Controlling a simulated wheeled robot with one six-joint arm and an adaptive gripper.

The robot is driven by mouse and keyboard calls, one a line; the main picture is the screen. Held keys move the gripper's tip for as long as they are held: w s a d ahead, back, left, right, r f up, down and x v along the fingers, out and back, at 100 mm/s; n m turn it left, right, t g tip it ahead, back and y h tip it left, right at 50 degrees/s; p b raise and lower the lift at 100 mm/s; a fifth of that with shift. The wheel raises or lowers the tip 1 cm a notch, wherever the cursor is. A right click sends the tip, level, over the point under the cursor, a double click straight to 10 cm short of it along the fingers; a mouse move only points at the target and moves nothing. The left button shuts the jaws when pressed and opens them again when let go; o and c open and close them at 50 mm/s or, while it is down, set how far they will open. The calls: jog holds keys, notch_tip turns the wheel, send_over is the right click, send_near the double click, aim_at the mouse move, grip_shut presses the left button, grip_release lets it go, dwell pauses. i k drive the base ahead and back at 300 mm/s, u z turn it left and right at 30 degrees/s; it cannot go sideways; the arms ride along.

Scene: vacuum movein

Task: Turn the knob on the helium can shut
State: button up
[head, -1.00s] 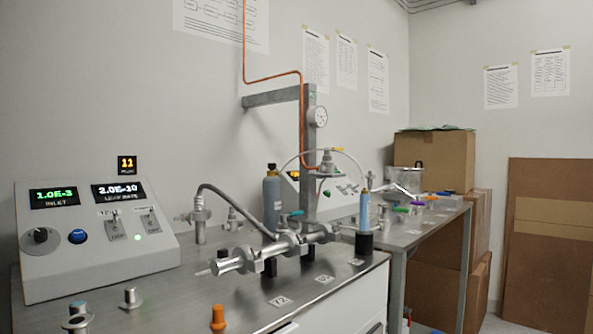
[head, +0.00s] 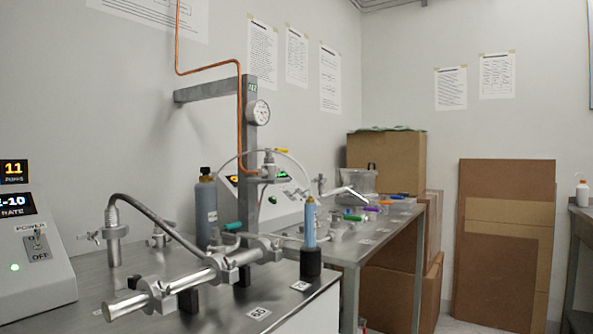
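A grey-blue bottle (head: 206,212) with a dark cap (head: 206,172) stands upright on the metal bench behind the clamped pipe. A slim light-blue cylinder (head: 309,222) stands upright in a black holder (head: 310,264) at the bench's right end, with a thin clear tube arching near it. No readable label shows which of these is the helium can, and I cannot tell how its knob is set. My gripper is not in view.
A clamped metal pipe (head: 190,283) with a grey hose crosses the front of the bench. A post (head: 249,150) carries a gauge and copper line. A second bench (head: 374,241), cardboard boxes (head: 386,160) and brown panels (head: 503,240) stand beyond. Floor shows at right.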

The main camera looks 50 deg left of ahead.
aim_at(205, 170)
jog(key=z, duration=0.15)
jog(key=i, duration=1.3)
jog(key=u, duration=2.9)
